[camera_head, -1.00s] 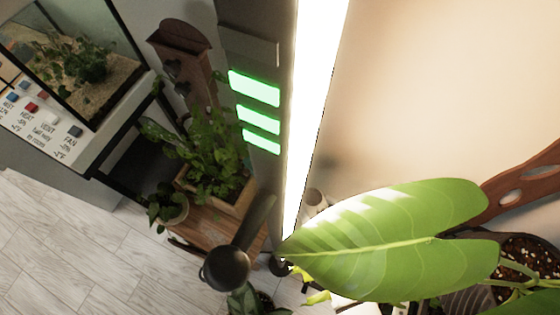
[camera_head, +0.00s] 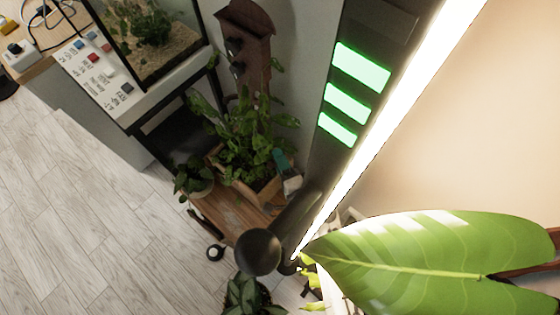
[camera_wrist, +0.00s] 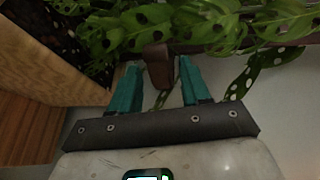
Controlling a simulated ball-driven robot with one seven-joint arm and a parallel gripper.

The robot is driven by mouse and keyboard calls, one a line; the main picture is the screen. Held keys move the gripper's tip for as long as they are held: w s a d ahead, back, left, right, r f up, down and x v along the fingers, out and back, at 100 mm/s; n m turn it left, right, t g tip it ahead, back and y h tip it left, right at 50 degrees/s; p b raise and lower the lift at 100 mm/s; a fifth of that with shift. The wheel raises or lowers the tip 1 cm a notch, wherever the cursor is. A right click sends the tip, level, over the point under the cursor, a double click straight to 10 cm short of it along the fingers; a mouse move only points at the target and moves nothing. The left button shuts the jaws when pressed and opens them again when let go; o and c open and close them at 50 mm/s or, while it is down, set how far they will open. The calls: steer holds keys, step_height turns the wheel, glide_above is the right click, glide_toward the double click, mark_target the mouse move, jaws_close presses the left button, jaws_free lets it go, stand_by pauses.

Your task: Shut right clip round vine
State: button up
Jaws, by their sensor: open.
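The leafy vine (camera_head: 240,135) grows from a wooden planter (camera_head: 262,197) in the head view. Its holed leaves (camera_wrist: 205,25) cross the top of the wrist view. My gripper (camera_wrist: 158,66) has two teal fingers spread apart, pointing up at the leaves. A small dark brown piece (camera_wrist: 158,60) shows between the fingertips; I cannot tell whether it is the right clip or touches the fingers. A thin green strand (camera_wrist: 161,99) hangs below it. In the head view, my gripper (camera_head: 281,160) is small, at the right side of the planter. No clip is clearly made out there.
A brown wooden board (camera_head: 245,25) stands behind the vine. A glass terrarium (camera_head: 155,40) with labelled buttons is at the upper left. A bright light bar (camera_head: 400,110) and a large leaf (camera_head: 430,255) fill the right. The pale plank floor (camera_head: 70,210) is open at left.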

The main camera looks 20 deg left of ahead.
steer(key=shift+d, duration=0.15)
steer(key=v, duration=0.7)
steer(key=shift+d, duration=0.1)
stand_by(0.4)
